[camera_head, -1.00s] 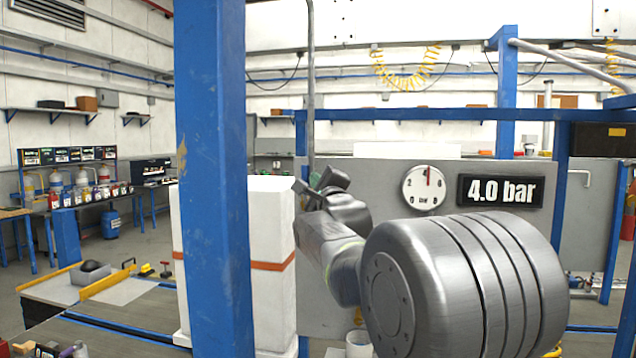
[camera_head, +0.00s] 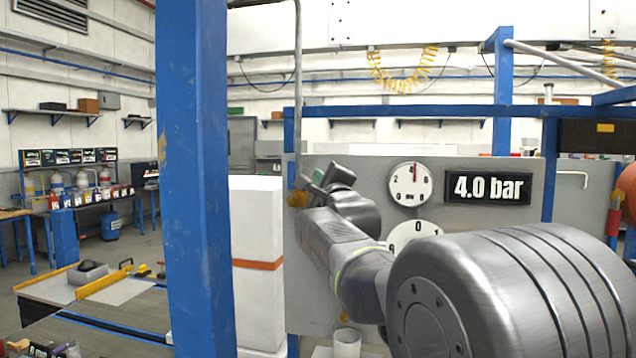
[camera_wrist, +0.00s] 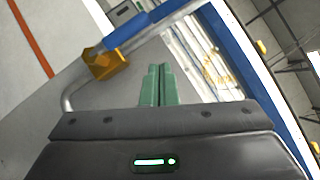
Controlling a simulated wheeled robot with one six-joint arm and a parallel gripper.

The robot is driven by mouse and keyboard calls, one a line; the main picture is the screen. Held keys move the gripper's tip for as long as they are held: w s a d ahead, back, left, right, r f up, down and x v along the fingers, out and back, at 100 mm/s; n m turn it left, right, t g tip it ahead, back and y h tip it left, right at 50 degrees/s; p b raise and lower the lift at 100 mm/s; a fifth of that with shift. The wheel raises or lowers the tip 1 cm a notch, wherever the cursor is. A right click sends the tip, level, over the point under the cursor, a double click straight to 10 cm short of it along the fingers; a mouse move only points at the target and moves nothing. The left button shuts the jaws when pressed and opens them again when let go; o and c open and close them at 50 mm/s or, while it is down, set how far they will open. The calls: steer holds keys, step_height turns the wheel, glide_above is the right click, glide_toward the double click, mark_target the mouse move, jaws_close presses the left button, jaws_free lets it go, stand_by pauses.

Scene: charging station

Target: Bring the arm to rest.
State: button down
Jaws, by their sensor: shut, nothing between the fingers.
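My gripper (camera_head: 322,176) is up at the end of my arm, in front of the grey panel (camera_head: 460,222) in the head view. In the wrist view its two green fingers (camera_wrist: 159,86) lie together with nothing between them. A brass valve (camera_wrist: 104,63) with a blue lever (camera_wrist: 143,34) sits on a bent grey pipe, left of and beyond the fingers. The brass also shows in the head view (camera_head: 297,199), just left of my gripper. I see no contact, but the exact gap cannot be told. My arm hides part of the panel.
A blue post (camera_head: 193,170) stands close on the left, before a white cabinet (camera_head: 257,218) with an orange band. The panel carries a dial gauge (camera_head: 409,184), a partly hidden second dial (camera_head: 412,232) and a "4.0 bar" display (camera_head: 488,187). A white cup (camera_head: 347,342) is below.

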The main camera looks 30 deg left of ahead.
steer(key=s+d+b, duration=0.1)
steer(key=s+d, duration=0.3)
steer(key=d, duration=0.1)
steer(key=shift+s+d, duration=0.35)
steer(key=shift+s, duration=0.05)
